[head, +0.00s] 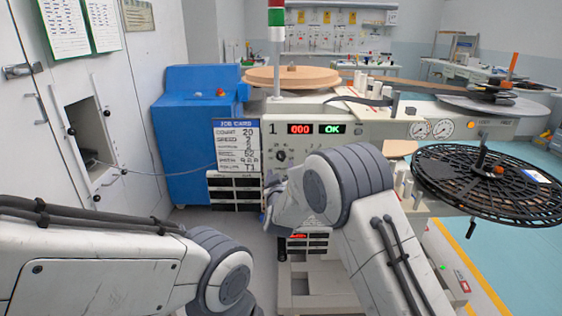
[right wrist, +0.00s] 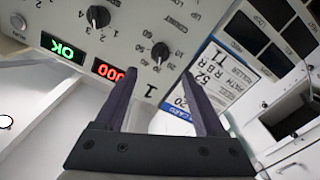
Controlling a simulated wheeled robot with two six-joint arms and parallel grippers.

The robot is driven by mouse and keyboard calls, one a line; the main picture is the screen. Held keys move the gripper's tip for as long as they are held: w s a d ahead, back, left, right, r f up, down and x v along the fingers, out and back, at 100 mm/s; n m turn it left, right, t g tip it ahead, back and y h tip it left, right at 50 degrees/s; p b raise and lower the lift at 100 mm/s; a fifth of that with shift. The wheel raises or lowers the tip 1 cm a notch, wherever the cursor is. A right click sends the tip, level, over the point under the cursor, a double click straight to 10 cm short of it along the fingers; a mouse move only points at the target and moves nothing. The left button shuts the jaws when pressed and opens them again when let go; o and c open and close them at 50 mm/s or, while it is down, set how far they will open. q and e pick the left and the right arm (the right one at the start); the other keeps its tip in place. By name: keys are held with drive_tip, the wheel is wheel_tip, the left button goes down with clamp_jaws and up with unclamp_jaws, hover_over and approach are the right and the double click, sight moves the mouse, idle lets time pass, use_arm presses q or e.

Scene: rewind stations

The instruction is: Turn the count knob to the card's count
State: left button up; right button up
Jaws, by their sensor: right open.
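The job card (head: 236,147) hangs left of the station 1 panel and reads COUNT 20; it also shows upside down in the right wrist view (right wrist: 222,75). The black count knob (right wrist: 160,53) sits on the panel, ringed by numbers, with the COUNT label beside it. Its exact setting is too small to read. My right gripper (right wrist: 161,82) is open and empty. In the right wrist view the knob shows between and beyond its two fingers, apart from them. In the head view my right arm hides the lower panel. My left gripper is out of view.
A second black knob (right wrist: 98,16) is near the count knob. The red display (head: 300,129) reads 000 and the green one (head: 331,129) reads OK. A blue cabinet (head: 185,125) stands left, a black spoked reel (head: 490,182) right. An open wall hatch (head: 90,135) is at left.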

sight(281, 158)
drive_tip(key=w, duration=0.8)
drive_tip(key=shift+p, duration=0.3)
clamp_jaws()
